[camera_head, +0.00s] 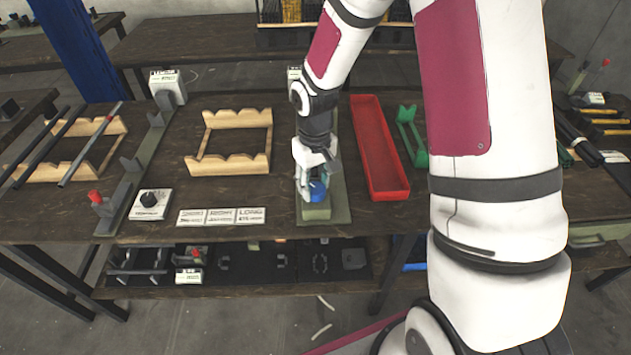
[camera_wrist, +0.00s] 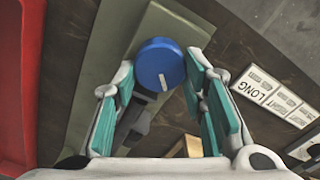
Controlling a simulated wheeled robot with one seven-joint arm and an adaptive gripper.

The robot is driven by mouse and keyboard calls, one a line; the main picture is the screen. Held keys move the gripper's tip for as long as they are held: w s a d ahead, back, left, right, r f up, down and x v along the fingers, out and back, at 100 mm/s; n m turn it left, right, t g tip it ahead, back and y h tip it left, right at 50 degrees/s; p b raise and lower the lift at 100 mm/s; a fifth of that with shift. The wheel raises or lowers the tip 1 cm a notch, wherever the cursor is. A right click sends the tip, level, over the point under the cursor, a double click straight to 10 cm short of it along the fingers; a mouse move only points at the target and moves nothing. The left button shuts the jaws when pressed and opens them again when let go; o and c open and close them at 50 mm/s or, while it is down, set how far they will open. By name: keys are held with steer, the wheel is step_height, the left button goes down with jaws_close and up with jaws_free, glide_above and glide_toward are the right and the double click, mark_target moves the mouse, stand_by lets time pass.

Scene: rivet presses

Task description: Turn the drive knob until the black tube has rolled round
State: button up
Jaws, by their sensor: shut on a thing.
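The blue drive knob (camera_head: 318,190) stands at the front end of a green-grey fixture (camera_head: 340,213) in the middle of the bench. My gripper (camera_head: 314,178) reaches down over the knob and is shut on it. In the wrist view the round blue knob (camera_wrist: 160,62) sits between the teal finger pads, with a short white mark on its face. A dark part shows behind it, but I cannot tell whether it is the black tube. My arm hides much of the fixture in the head view. Dark tubes (camera_head: 65,130) lie across a wooden rack on the left.
A red tray (camera_head: 376,140) lies close to the right of the fixture. An empty wooden rack (camera_head: 230,163) and a row of label cards (camera_head: 221,217) are on its left.

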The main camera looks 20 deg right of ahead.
mark_target(314, 186)
steer(key=shift+n, duration=0.4)
steer(key=o, duration=1.2)
steer(key=shift+c, duration=0.2)
step_height(314, 186, up, 12)
